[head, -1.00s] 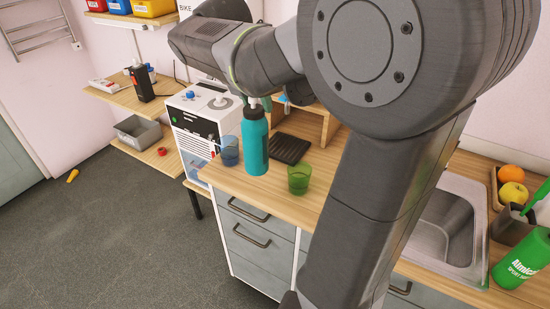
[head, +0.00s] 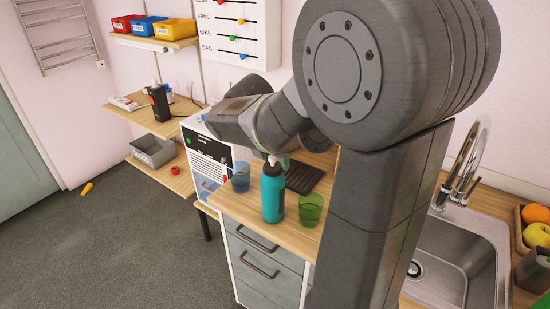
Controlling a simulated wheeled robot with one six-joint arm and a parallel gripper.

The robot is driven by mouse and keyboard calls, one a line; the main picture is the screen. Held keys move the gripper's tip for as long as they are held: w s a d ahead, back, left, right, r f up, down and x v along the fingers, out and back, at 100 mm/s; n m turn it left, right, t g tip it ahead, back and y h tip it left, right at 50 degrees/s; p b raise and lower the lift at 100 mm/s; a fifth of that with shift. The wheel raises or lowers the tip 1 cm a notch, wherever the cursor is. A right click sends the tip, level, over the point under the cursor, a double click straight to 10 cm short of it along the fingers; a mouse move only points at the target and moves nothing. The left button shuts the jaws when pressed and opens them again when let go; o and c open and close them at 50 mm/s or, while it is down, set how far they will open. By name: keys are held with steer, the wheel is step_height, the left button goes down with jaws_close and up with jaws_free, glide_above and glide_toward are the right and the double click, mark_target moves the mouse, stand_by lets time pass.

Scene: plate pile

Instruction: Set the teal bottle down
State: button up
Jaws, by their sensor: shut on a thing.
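The teal bottle (head: 272,196) stands upright near the front edge of the wooden counter (head: 237,204), with a black collar and a pale top. Its base looks at or very close to the counter; I cannot tell if it touches. My gripper (head: 272,162) is at the bottle's top, shut on it, mostly hidden behind my arm. A green glass (head: 311,209) is just right of the bottle. A blue glass (head: 240,177) is to its left and farther back.
A dark ridged mat (head: 304,179) lies behind the bottle. A white machine (head: 207,158) stands at the counter's left end. The sink (head: 455,255) is at the right, with fruit in a wooden tray (head: 522,243) beyond it. Drawers (head: 262,262) are below the counter.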

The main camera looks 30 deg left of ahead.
steer(key=shift+f, duration=0.15)
steer(key=o, duration=1.4)
steer(key=shift+c, duration=0.2)
steer(key=v, duration=1.2)
